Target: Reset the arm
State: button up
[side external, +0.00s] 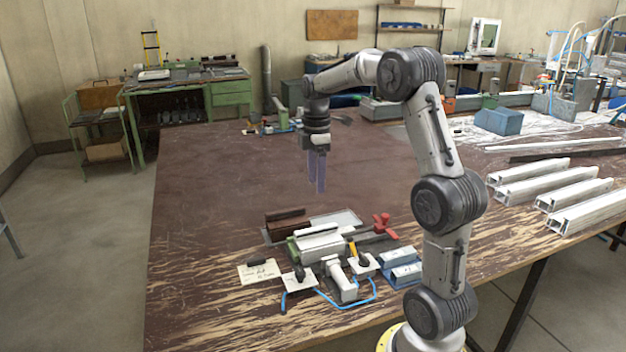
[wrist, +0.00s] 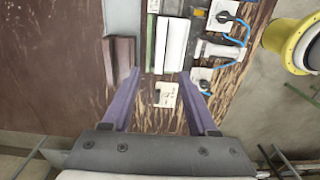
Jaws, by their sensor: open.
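My gripper (side external: 317,172) hangs from the arm above the brown bench, clear of everything, with its purple fingers pointing down. In the wrist view its two fingers (wrist: 160,103) are spread apart with nothing held between them. Below and to the front lies a cluster of clamp parts: a brown block (side external: 287,222), a white profile piece (side external: 318,241), a red-handled clamp (side external: 381,224) and blue blocks (side external: 400,266). The brown block (wrist: 119,60) and white profile piece (wrist: 172,45) also show in the wrist view, ahead of the fingers.
The bench top (side external: 215,200) is bare to the left of the gripper. White profiles (side external: 580,206) lie at the right, and a blue box (side external: 498,121) stands at the back right.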

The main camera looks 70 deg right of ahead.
jog(key=s+a+r+n+t, duration=0.1)
jog(key=s+a+r+t, duration=0.1)
jog(key=a+r, duration=0.5)
jog(key=s+a+r+n+t, duration=0.1)
jog(key=s+a+r, duration=0.15)
jog(key=a, duration=0.85)
jog(key=s+a+f+m+t, duration=0.1)
jog(key=s+a+f+m, duration=0.2)
jog(key=s+a+m, duration=0.1)
jog(key=s+a+f+m+t, duration=0.1)
jog(key=s+a+f+m, duration=0.2)
jog(key=s+m, duration=0.4)
jog(key=shift+s+a+f+t, duration=0.3)
jog(key=shift+s+a+f, duration=0.1)
jog(key=shift+s+f, duration=0.1)
jog(key=shift+o, duration=0.3)
